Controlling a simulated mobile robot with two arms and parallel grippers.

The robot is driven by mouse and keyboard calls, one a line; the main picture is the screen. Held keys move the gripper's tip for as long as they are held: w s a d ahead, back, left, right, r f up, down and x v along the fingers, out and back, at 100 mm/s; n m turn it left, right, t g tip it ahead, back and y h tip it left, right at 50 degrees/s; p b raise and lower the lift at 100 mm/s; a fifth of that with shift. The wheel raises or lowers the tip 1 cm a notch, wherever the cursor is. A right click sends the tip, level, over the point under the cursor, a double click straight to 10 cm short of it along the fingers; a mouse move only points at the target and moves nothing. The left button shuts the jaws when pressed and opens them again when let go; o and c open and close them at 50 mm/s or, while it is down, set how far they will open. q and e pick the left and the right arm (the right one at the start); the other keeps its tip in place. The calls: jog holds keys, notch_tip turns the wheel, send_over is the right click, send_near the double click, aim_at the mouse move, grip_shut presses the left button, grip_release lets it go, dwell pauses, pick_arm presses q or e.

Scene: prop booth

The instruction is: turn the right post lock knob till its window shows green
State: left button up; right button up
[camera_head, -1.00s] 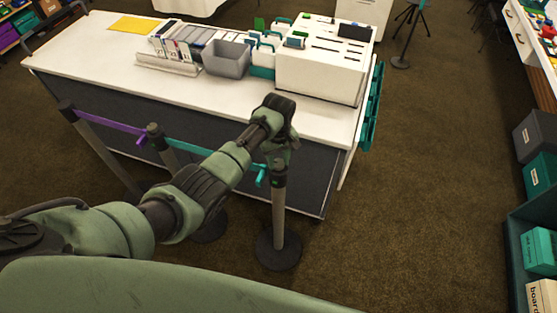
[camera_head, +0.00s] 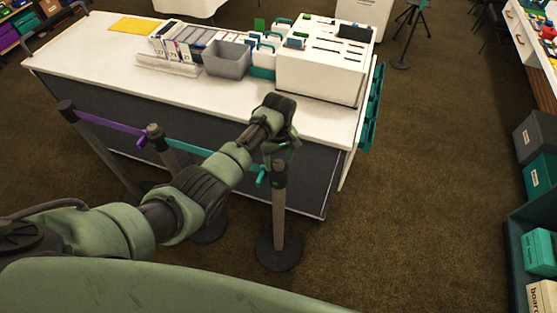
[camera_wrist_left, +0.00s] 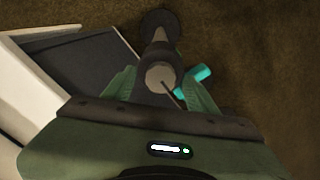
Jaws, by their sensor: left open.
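The right post (camera_head: 279,215) stands upright in front of the counter on a dark round base. Its dark cap (camera_head: 279,174) shows just under my left gripper (camera_head: 281,152). In the left wrist view the post's round top (camera_wrist_left: 160,76) lies between the two green fingers of my left gripper (camera_wrist_left: 162,92), which are open and apart from each other. I cannot tell whether a finger touches the knob. The colour of the lock window is too small to tell in the head view. My right gripper is not in view.
A teal belt (camera_head: 215,156) runs left from the right post to a middle post (camera_head: 156,140), and a purple belt (camera_head: 110,122) runs on to a left post. The white counter (camera_head: 90,50) with a grey bin (camera_head: 227,60) stands close behind. Open carpet lies to the right.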

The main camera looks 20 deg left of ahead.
aim_at(278, 163)
pick_arm(q)
notch_tip(278, 163, up, 8)
jog(key=shift+f+b, duration=0.25)
jog(key=shift+b, duration=0.45)
